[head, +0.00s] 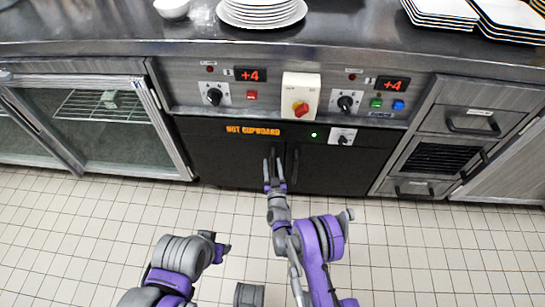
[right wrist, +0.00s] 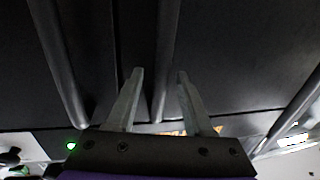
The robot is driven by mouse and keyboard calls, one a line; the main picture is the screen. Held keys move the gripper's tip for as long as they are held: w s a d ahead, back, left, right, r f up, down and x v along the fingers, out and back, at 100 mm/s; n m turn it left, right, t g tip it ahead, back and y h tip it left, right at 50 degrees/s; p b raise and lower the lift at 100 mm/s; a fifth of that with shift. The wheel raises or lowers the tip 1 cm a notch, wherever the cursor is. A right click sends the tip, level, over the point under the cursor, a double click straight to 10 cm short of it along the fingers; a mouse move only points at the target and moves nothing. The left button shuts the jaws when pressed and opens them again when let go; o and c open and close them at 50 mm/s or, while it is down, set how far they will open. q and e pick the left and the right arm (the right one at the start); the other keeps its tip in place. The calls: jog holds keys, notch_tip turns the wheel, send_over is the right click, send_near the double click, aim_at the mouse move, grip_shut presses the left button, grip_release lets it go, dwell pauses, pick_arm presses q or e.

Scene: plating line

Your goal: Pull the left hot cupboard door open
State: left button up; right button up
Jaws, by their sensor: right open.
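The black hot cupboard (head: 253,130) with its orange label is below the counter in the head view. Its left door (head: 225,160) is shut. My right gripper (head: 275,174) is in front of that door, near the seam between the doors. In the right wrist view, which is turned upside down, the left door's vertical bar handle (right wrist: 167,55) runs between the spread fingers of my right gripper (right wrist: 159,80), with visible gaps. The right door's handle (right wrist: 58,65) is beside it, outside the fingers. My left gripper (head: 222,248) is low in the head view, its jaws unclear.
A control panel with knobs, +4 displays and a red switch (head: 301,108) is above the cupboard. A glass-doored cabinet (head: 100,120) stands left, and drawers (head: 472,121) stand right. Plates (head: 262,14) are on the counter (head: 350,40). The tiled floor (head: 420,250) in front is clear.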

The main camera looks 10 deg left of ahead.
jog(key=shift+w, duration=0.1)
jog(key=shift+c, duration=0.8)
grip_shut()
jog(key=shift+r, duration=0.1)
dwell(0.5)
